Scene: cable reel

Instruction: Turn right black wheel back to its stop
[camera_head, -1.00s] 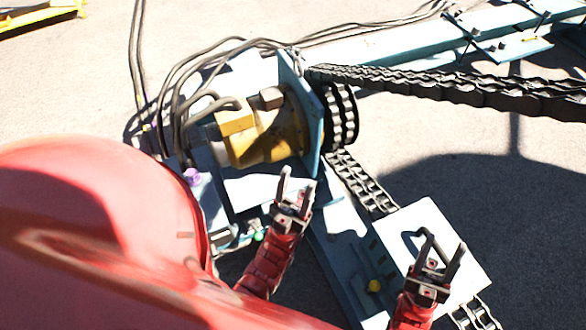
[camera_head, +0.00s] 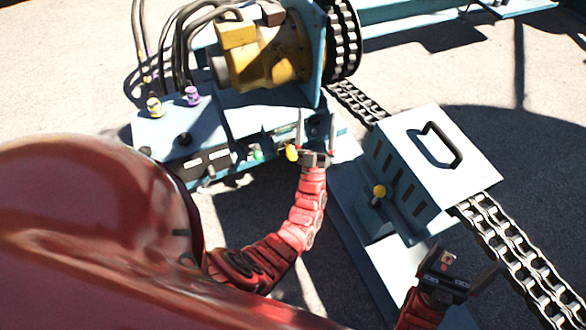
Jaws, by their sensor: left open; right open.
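A pale control box (camera_head: 170,128) stands left of the yellow motor. On its top I see a small dark round wheel (camera_head: 184,139), the right one, and another dark round part (camera_head: 146,151) further left at the edge of my red body. Both are small and their turn position cannot be told. My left gripper (camera_head: 316,118) is open and empty, fingers pointing up the picture, well to the right of the box and near a yellow knob (camera_head: 291,152). My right gripper (camera_head: 466,260) is open and empty at the lower right, far from the wheels.
A yellow knob (camera_head: 154,107) and a purple knob (camera_head: 191,96) stand on the box. Cables (camera_head: 180,45) rise behind it. The yellow motor (camera_head: 262,55) with chain sprocket (camera_head: 343,40), a white cover with handle (camera_head: 405,130) and a chain (camera_head: 510,245) lie to the right.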

